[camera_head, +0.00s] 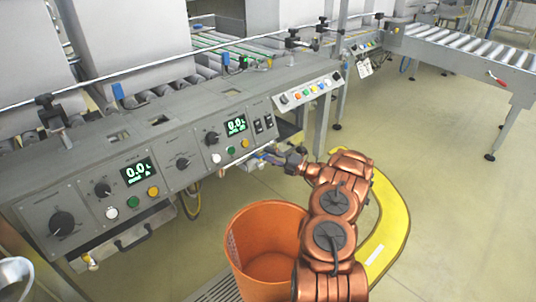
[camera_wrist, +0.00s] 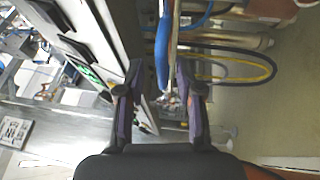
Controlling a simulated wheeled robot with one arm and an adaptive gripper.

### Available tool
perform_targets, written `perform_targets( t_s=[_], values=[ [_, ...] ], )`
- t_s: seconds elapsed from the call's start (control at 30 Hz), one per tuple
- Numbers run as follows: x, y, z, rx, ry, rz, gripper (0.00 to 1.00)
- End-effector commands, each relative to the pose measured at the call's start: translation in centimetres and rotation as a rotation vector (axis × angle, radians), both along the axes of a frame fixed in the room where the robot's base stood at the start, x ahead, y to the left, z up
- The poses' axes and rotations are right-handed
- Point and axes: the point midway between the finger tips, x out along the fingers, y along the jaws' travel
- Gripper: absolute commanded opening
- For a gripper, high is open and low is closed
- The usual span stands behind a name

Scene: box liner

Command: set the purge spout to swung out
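My gripper (camera_head: 268,158) reaches under the front of the grey control panel, at its right part. In the wrist view its two fingers (camera_wrist: 160,92) stand apart. In the head view this part is mostly hidden by my gripper and the panel edge.
The panel (camera_head: 130,172) has knobs, buttons and two displays reading 0.0. An orange bin (camera_head: 238,240) stands on the floor below, left of my arm. A yellow curved floor strip (camera_head: 392,225) lies right of my arm. Hoses (camera_wrist: 245,62) hang beyond the fingers.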

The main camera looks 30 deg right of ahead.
Motion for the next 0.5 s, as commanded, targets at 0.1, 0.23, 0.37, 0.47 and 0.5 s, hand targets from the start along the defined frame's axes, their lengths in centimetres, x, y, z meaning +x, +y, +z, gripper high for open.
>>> perform_targets(
  t_s=[0.1, 0.23, 0.37, 0.47, 0.5],
  values=[
    [0.89, 0.52, 0.04, 0.000, -0.001, 0.001, 0.36],
    [1.32, 0.77, 0.17, 0.001, -0.001, 0.000, 0.36],
    [1.40, 0.80, 0.24, 0.001, -0.001, 0.000, 0.36],
    [1.40, 0.78, 0.25, -0.001, -0.001, 0.000, 0.36],
    [1.39, 0.78, 0.26, -0.001, -0.001, 0.000, 0.35]
  ],
)
